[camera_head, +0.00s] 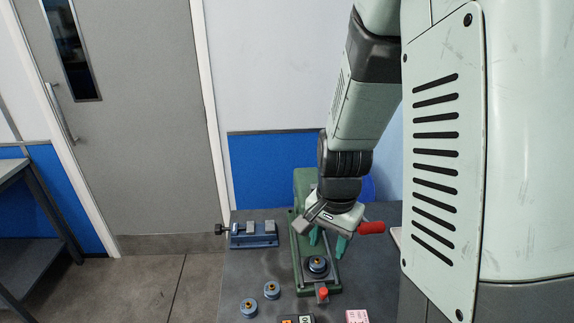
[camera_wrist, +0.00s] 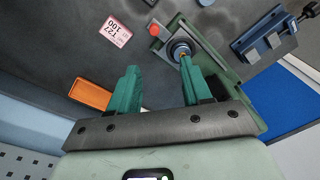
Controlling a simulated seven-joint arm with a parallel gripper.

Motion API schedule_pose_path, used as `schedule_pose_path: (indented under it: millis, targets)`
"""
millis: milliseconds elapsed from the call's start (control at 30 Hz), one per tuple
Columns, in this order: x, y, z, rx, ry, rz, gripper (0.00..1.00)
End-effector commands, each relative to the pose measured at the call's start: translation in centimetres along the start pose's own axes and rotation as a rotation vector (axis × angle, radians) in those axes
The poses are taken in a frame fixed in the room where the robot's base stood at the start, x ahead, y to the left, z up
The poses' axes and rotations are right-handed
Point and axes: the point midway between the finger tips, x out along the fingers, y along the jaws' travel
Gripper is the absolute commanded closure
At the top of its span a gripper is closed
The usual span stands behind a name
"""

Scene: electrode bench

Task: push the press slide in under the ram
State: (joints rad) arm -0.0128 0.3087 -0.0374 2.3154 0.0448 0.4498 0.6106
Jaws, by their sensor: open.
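The green press (camera_head: 303,188) stands on the dark bench, partly hidden behind my arm. Its slide is drawn out toward the front, with a red knob (camera_head: 322,291) at its near end. A round dark-and-blue piece with a brass centre (camera_head: 317,265) sits on the slide. In the wrist view the knob (camera_wrist: 154,30) and round piece (camera_wrist: 180,50) show beyond the fingers. My gripper (camera_head: 328,245) is open and empty above the press, behind the knob. One green fingertip appears close to the round piece; contact cannot be told. The ram is hidden.
A red handle (camera_head: 371,228) sticks out right of my gripper. A blue vise (camera_head: 254,234) lies left of the press. Two round blue pieces (camera_head: 271,289) (camera_head: 249,307) stand front left.

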Motion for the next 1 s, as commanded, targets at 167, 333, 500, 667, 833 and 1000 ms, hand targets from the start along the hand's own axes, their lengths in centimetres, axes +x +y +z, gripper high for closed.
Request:
schedule_pose_path:
  millis: [167, 333, 500, 667, 833, 1000]
  targets:
    - [4.5, 0.4, -0.1, 0.093, -0.041, 0.043, 0.51]
    - [6.1, 0.6, -0.1, 0.116, -0.048, 0.052, 0.51]
    - [8.6, 0.8, 0.1, 0.116, -0.051, 0.054, 0.51]
    - [11.8, 0.9, 0.3, 0.114, -0.051, 0.054, 0.51]
    - [14.5, 1.0, 0.4, 0.113, -0.049, 0.053, 0.51]
    - [15.9, 1.0, 0.4, 0.113, -0.048, 0.051, 0.51]
